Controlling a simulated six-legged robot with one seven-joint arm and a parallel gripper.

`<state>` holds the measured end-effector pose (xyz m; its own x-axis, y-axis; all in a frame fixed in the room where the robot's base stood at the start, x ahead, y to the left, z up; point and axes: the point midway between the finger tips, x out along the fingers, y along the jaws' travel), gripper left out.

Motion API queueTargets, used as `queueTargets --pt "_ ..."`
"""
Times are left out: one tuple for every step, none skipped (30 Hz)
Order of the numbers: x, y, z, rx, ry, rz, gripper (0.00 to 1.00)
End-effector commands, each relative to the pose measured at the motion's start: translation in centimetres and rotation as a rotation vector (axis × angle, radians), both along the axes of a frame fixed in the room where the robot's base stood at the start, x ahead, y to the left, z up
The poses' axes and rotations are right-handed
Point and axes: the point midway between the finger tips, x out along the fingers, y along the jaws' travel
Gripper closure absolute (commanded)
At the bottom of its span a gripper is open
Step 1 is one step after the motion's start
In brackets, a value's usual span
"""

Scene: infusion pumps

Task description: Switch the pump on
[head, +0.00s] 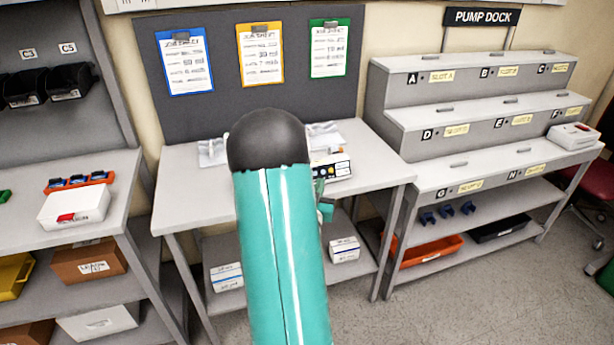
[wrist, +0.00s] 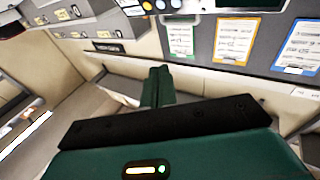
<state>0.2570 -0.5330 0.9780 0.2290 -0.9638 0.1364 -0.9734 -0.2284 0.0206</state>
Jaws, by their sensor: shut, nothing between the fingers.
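The pump (head: 331,170) sits on the middle table, mostly hidden behind my teal arm in the head view. Its dark front strip with small round coloured controls shows to the right of the arm. Part of this strip also shows at the top edge of the wrist view (wrist: 163,5). Whether the pump is on cannot be told. My gripper (wrist: 158,72) has its green fingers together and empty, pointing toward the pump, with a visible gap in the picture between tips and strip. In the head view only bits of the gripper show beside the arm, near the table's front edge.
Blue, yellow and green clipboards (head: 260,55) hang on the grey board behind the table (head: 195,205). The stepped pump dock (head: 470,110) stands at right, with a white unit (head: 573,136) at its end. A left bench holds a white box (head: 75,208).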

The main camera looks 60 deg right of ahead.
Motion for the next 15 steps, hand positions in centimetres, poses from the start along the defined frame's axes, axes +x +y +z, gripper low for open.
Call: queueTargets --pt "0.0 0.0 0.0 0.000 0.000 0.001 1.00" --pt "0.0 0.0 0.0 0.001 0.000 0.001 1.00" --pt "0.1 0.0 0.0 0.001 0.000 0.001 1.00" --pt "0.1 0.0 0.0 0.001 0.000 0.001 1.00" --pt "0.2 -0.1 -0.1 0.001 0.000 0.001 1.00" --pt "0.3 -0.2 -0.2 0.001 0.001 0.002 1.00" --pt "0.4 -0.3 -0.2 0.002 0.001 0.002 1.00" --pt "0.6 -0.4 -0.3 0.002 0.001 0.002 1.00" --pt "0.8 -0.6 -0.5 0.001 0.000 0.002 1.00" --pt "1.0 -0.8 -0.6 0.001 0.000 0.002 1.00" --pt "1.3 -1.1 -0.7 0.001 0.000 0.002 1.00" --pt "1.6 -1.4 -1.0 0.002 0.000 0.002 1.00" --pt "1.9 -1.6 -1.1 0.002 0.000 0.002 1.00" --pt "2.1 -1.9 -1.3 0.002 -0.001 0.002 1.00" --pt "2.5 -2.2 -1.6 0.002 0.000 0.003 1.00"
